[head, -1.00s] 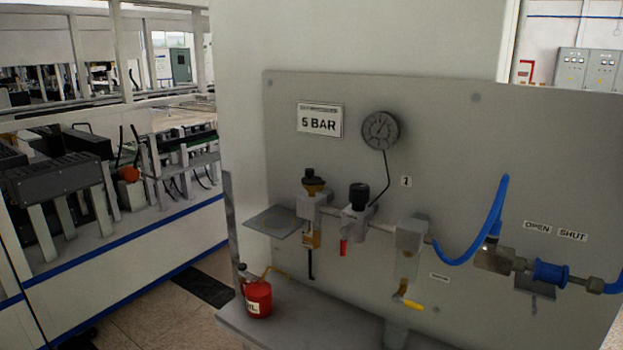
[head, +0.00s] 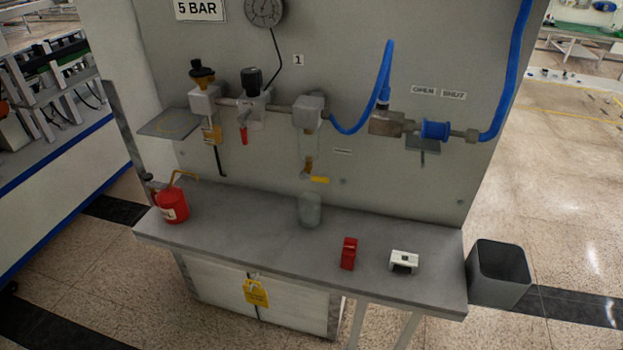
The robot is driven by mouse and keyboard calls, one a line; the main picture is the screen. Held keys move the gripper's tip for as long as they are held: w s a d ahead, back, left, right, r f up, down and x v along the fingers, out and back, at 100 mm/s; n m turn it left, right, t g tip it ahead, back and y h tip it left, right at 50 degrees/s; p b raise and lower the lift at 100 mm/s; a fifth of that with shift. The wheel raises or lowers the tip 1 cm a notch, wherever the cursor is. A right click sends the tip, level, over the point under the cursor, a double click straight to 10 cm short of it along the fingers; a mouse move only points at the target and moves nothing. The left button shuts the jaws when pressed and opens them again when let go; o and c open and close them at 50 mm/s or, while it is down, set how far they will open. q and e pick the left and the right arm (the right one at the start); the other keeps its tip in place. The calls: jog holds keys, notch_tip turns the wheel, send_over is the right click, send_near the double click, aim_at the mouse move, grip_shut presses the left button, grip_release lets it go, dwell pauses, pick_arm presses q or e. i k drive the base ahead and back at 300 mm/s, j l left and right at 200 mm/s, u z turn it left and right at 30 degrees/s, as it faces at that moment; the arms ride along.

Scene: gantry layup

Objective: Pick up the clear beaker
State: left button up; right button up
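The clear beaker (head: 310,210) stands upright on the grey bench shelf (head: 240,225), near its back edge. It is see-through and greyish, directly below the drain with the yellow lever (head: 319,180). Whether anything is in it I cannot tell. Neither of my grippers is in view.
A red oil can (head: 172,206) with a thin spout stands at the shelf's left end. A red block-like item (head: 348,253) and a small white device (head: 404,261) lie to the right. Valves, pipework and a blue hose (head: 386,75) project above the shelf. A dark bin (head: 499,273) stands at right.

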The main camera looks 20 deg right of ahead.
aim_at(309, 204)
jog(key=z, duration=1.85)
jog(key=l+u, duration=0.3)
jog(key=u, duration=0.15)
jog(key=l+u, duration=0.65)
jog(key=u, duration=0.3)
